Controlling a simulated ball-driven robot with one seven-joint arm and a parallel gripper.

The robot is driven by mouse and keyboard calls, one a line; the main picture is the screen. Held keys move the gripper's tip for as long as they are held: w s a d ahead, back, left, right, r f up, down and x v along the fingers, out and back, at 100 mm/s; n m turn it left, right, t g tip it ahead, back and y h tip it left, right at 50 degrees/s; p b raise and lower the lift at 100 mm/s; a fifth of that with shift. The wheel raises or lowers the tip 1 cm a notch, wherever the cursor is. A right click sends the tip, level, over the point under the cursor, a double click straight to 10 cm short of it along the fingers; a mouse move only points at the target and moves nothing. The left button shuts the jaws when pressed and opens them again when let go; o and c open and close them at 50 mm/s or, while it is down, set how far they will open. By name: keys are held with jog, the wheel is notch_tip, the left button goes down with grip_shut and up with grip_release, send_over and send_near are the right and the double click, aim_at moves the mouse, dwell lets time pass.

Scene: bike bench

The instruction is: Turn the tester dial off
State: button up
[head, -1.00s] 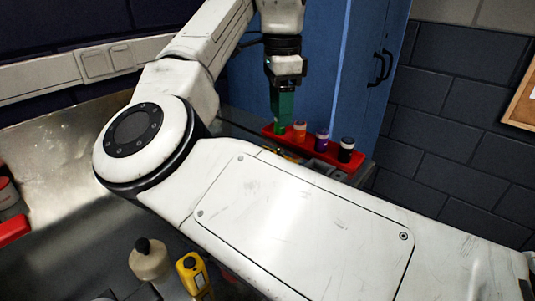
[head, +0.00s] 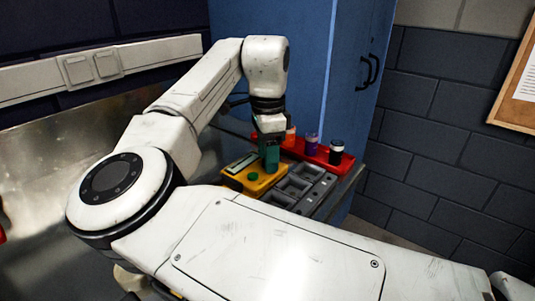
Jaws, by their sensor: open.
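A yellow box (head: 263,186) lies on the bench in the middle of the head view. It has a pale and dark panel (head: 240,164) and a round green knob (head: 253,176), which looks like the tester's dial. The dial's setting is too small to read. My gripper (head: 268,164) points down with green fingers, close to the knob's upper right. The fingers are open, and the gap between them is hard to see. I cannot tell whether they touch the box. My own arm hides the bench in front.
A red rack (head: 348,166) with an orange-capped bottle (head: 290,135), a purple bottle (head: 311,143) and a black bottle (head: 336,150) stands behind the gripper. A grey compartment tray (head: 312,195) lies right of the box. A blue cabinet (head: 285,25) stands behind.

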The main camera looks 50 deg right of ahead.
grip_shut()
dwell(0.5)
jog(key=shift+r+n+p, duration=0.15)
jog(key=shift+n+p, duration=0.25)
jog(key=shift+p, duration=0.25)
jog(key=n+p, duration=0.1)
jog(key=p, duration=0.2)
jog(key=shift+r+n, duration=0.15)
jog(key=shift+n, duration=0.25)
jog(key=n+p, duration=0.2)
jog(key=p, duration=0.2)
jog(key=shift+n, duration=0.3)
jog(key=n+p, duration=0.4)
jog(key=p, duration=0.1)
jog(key=n+p, duration=0.1)
jog(key=p, duration=0.1)
jog(key=n+p, duration=0.1)
jog(key=n, duration=0.1)
jog(key=shift+f+p, duration=0.25)
jog(key=shift+p, duration=0.1)
jog(key=shift+n, duration=0.3)
